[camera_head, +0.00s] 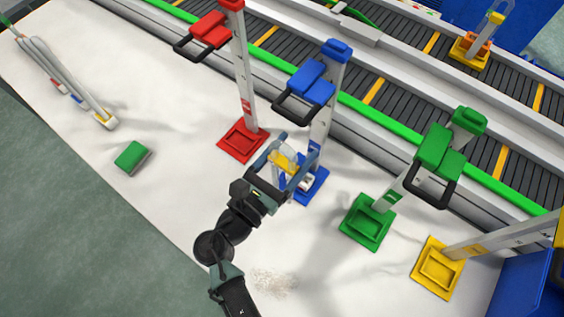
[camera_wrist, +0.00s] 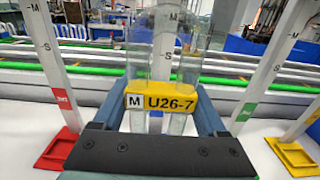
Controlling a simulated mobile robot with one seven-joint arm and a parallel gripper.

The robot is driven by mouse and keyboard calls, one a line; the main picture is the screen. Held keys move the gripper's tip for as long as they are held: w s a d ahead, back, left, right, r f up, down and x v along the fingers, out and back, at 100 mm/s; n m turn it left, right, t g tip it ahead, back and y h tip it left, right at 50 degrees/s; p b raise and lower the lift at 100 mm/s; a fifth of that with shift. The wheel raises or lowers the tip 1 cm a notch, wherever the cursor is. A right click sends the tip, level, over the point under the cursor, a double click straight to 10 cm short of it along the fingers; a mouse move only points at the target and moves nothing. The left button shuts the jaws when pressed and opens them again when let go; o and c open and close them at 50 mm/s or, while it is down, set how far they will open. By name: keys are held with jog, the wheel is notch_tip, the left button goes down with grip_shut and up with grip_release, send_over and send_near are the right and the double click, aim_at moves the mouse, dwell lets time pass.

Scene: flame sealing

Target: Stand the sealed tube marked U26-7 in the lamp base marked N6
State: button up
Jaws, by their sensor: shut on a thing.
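My gripper (camera_head: 291,163) is shut on a clear glass tube with a yellow label (camera_wrist: 172,102) that reads "M U26-7". The tube stands upright between the fingers in the wrist view, and its yellow part (camera_head: 281,160) shows in the head view. The gripper is in front of the blue stand, partly hiding its blue base (camera_head: 313,188). A red base (camera_head: 243,142) is to the left; a green base (camera_head: 367,222) and a yellow base (camera_head: 437,268) are to the right. I cannot read N6 on any of them. Whether the tube touches anything below is hidden.
Tall posts with coloured clamps rise from the bases, including a red clamp (camera_head: 203,32) and a green clamp (camera_head: 441,150). A conveyor (camera_head: 400,85) runs behind, carrying a yellow holder (camera_head: 469,52). A green block (camera_head: 131,156) lies left. The table's front left is mostly clear.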

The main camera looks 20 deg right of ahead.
aim_at(317, 128)
jog(key=shift+b+x, duration=1.05)
jog(key=shift+x, duration=2.85)
jog(key=shift+f+b, duration=0.8)
jog(key=shift+f, duration=0.35)
jog(key=o, duration=1.4)
jog(key=shift+c, duration=0.2)
jog(key=b+v, duration=0.1)
jog(key=v, duration=1.2)
